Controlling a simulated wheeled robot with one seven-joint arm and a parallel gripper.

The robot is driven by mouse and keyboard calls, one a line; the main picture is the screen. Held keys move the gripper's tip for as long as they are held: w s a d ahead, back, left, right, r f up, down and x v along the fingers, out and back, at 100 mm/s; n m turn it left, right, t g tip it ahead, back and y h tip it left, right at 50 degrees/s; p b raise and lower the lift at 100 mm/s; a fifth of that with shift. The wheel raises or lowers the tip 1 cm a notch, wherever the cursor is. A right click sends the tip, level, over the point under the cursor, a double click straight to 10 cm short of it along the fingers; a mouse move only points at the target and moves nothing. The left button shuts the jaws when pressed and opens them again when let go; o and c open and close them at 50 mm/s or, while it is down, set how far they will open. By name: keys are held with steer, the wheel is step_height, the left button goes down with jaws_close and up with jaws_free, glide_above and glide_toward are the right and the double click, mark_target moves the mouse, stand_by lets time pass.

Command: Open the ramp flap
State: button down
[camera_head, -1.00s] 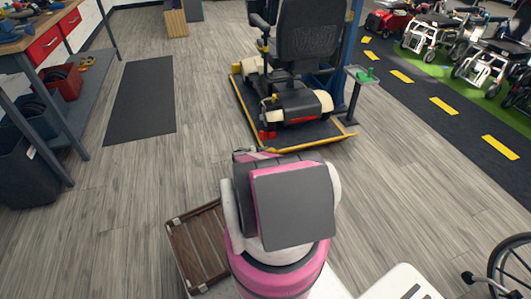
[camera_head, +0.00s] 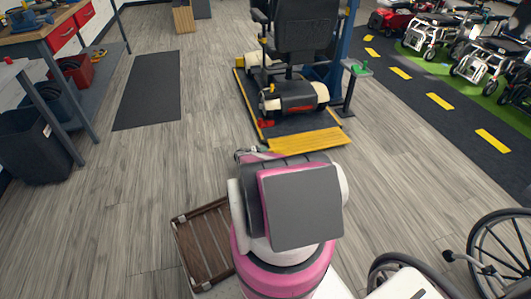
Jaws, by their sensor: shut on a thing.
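The ramp flap (camera_head: 312,139) is a yellow panel along the near end of the dark lift platform (camera_head: 276,125). Its broad yellow face shows, folded out toward me and low near the floor. A scooter (camera_head: 296,95) with a black seat stands on the platform behind it. My gripper (camera_head: 250,154) reaches to the near left corner of the flap and is shut on it. My own pink and grey arm hides most of the gripper, so the exact grip point does not show.
Wheelchair wheels (camera_head: 502,250) are close at the lower right. A blue post (camera_head: 346,60) with a small stand is right of the platform. Wooden floor is clear on both sides of the flap.

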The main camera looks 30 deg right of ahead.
steer(key=shift+f, duration=0.3)
steer(key=shift+s+a, duration=0.1)
steer(key=shift+s, duration=0.05)
steer(key=c, duration=0.8)
jaws_free()
steer(key=shift+c, duration=0.2)
steer(key=shift+a, duration=0.1)
steer(key=v, duration=1)
steer(key=shift+a, duration=0.3)
